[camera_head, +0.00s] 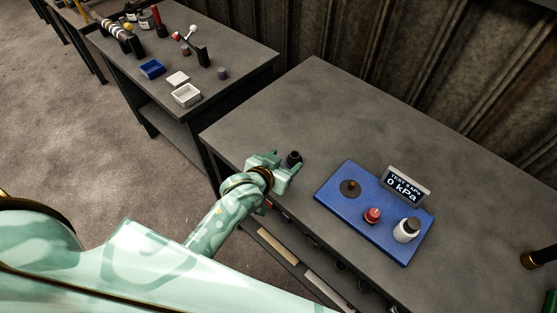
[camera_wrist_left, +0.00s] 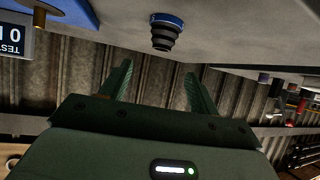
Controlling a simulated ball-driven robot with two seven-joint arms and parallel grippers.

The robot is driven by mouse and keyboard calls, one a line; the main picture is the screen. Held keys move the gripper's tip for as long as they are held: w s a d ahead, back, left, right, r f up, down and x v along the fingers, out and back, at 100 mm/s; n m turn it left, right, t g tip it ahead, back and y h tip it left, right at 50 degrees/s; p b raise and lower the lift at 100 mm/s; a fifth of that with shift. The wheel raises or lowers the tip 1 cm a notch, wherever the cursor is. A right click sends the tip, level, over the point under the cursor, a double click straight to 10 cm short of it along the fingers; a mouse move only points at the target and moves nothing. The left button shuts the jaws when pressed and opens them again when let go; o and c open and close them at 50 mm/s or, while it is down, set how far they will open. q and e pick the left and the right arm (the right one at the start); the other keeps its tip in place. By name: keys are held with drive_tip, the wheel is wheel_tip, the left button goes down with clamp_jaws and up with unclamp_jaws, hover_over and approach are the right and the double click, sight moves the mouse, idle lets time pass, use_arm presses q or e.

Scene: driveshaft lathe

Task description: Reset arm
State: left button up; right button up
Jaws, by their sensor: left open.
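My left gripper (camera_head: 282,164) reaches over the near left edge of the grey table. It is open and empty. A small dark stepped cylinder (camera_head: 294,157) stands upright on the table by its fingertips. In the left wrist view, which is upside down, the cylinder (camera_wrist_left: 166,33) shows a blue ring at its base. There it lies beyond the open fingers (camera_wrist_left: 157,70), apart from them. My right gripper is not in view.
A second table (camera_head: 235,50) holds trays and small parts. The table's far left is clear.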

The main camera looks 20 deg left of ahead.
use_arm(q)
drive_tip(key=v, duration=0.2)
drive_tip(key=shift+s, duration=0.3)
drive_tip(key=s+a+r+m+g+y, duration=0.3)
drive_tip(key=s+a, duration=0.3)
drive_tip(key=s, duration=0.2)
drive_tip(key=s+a+r+m+g+y, duration=0.2)
drive_tip(key=s+a+r+y, duration=0.2)
drive_tip(key=s+a, duration=0.4)
drive_tip(key=s+d+f+g+h+b, duration=0.1)
drive_tip(key=s+d+f, duration=0.1)
drive_tip(key=f, duration=0.7)
drive_tip(key=s+d+f+g+h, duration=0.1)
drive_tip(key=d+f, duration=0.1)
drive_tip(key=f, duration=0.7)
drive_tip(key=s+d+f+g+h+b, duration=0.1)
drive_tip(key=s+d+f, duration=0.1)
drive_tip(key=f, duration=0.8)
drive_tip(key=s+f+n+g+h+b, duration=0.1)
drive_tip(key=s+f+n+g+h, duration=0.1)
drive_tip(key=s+f, duration=1.5)
drive_tip(key=shift+s+f+n+g+b, duration=0.4)
drive_tip(key=shift+s+g, duration=0.1)
drive_tip(key=shift+s, duration=0.4)
